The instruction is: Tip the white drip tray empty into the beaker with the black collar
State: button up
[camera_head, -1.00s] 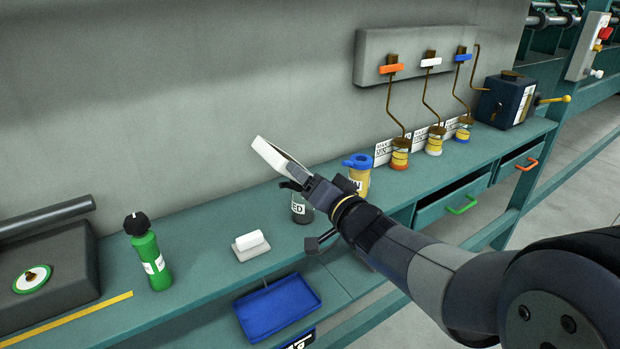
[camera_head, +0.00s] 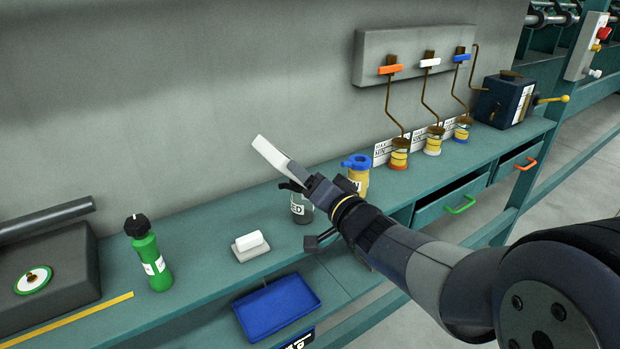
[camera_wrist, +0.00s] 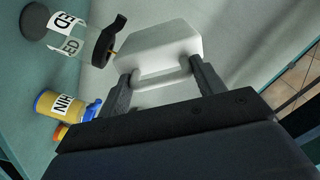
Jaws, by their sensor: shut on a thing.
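The white drip tray (camera_head: 270,155) is held steeply tilted above the bench, over the beaker with the black collar (camera_head: 302,208). My gripper (camera_head: 292,178) is shut on the tray. In the wrist view the fingers (camera_wrist: 160,82) grip the handle end of the tray (camera_wrist: 155,48). The beaker (camera_wrist: 75,42) is clear, with a dark lower part and a label ending in "ED"; its black collar faces the tray's left edge. A small yellowish bit shows between tray and collar. The tray's inside is hidden, so I cannot tell what it holds.
A yellow jar with a blue lid (camera_head: 357,172) stands close right of the beaker. A white block on a pad (camera_head: 250,246) and a green bottle (camera_head: 149,258) are to the left.

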jog(key=shift+w+d+r+m+p, duration=0.15)
jog(key=shift+d+r+m+p, duration=0.1)
jog(key=shift+m+p, duration=0.65)
jog(key=shift+w+d+r+m+p, duration=0.2)
jog(key=shift+d+r+m+p, duration=0.1)
jog(key=shift+m+p, duration=0.6)
jog(key=shift+w+d+r+m+p, duration=0.15)
jog(key=shift+d+r+m+p, duration=0.1)
jog(key=shift+m+p, duration=0.65)
dwell(5.3)
